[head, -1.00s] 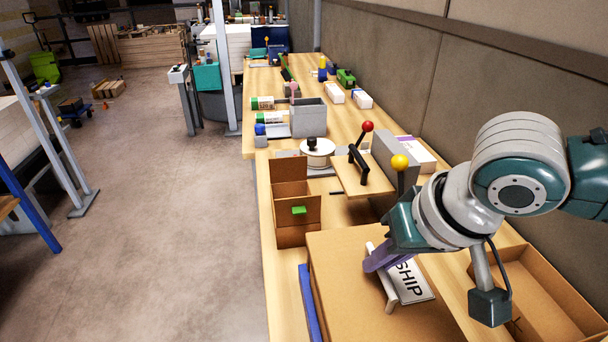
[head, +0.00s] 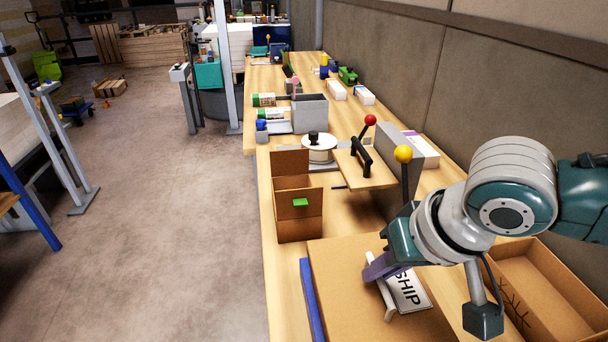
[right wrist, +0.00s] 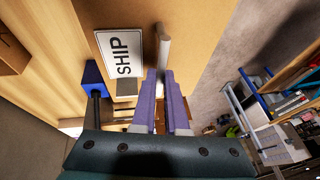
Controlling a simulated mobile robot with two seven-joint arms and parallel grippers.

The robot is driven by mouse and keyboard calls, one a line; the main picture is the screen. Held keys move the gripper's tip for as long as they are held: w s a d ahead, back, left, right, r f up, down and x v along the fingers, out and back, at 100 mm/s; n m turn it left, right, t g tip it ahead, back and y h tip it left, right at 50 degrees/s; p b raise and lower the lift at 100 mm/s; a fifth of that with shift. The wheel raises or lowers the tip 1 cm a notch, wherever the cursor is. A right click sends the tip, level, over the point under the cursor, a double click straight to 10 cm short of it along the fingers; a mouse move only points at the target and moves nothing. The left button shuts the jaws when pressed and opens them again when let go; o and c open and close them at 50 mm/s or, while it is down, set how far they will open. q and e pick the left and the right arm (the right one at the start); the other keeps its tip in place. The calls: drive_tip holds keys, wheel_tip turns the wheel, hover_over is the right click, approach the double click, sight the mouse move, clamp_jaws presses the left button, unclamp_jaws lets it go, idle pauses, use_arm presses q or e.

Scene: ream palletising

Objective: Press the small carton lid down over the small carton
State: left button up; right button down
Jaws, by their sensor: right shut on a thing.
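The brown small carton lid (head: 345,290) lies roughly flat at the front of the bench. It carries a white SHIP label (head: 407,288) and a pale bar handle (head: 385,300). My right gripper (head: 378,268) is shut on the handle from above. In the right wrist view, the purple fingers (right wrist: 160,92) meet at the handle (right wrist: 163,45), beside the label (right wrist: 120,55). The small carton is not clearly seen under the lid, so I cannot tell how the lid sits on it. My left gripper is not in view.
An open brown carton (head: 520,262) stands right of the lid, beneath my right arm. A brown box with a green tab (head: 299,222) stands just behind the lid. A fixture with a yellow-knobbed lever (head: 403,156) is close behind my gripper. A blue bar (head: 311,300) lies along the left.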

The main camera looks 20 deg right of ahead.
drive_tip(key=shift+f+b, duration=0.75)
drive_tip(key=shift+f, duration=0.4)
drive_tip(key=c, duration=0.9)
unclamp_jaws()
drive_tip(key=shift+o, duration=0.5)
drive_tip(key=shift+o, duration=1.2)
drive_tip(key=shift+r, duration=0.1)
drive_tip(key=shift+s+r+p, duration=0.1)
drive_tip(key=shift+r+p, duration=0.1)
drive_tip(key=shift+p, duration=0.3)
drive_tip(key=shift+s+r+p, duration=0.15)
drive_tip(key=shift+p, duration=0.25)
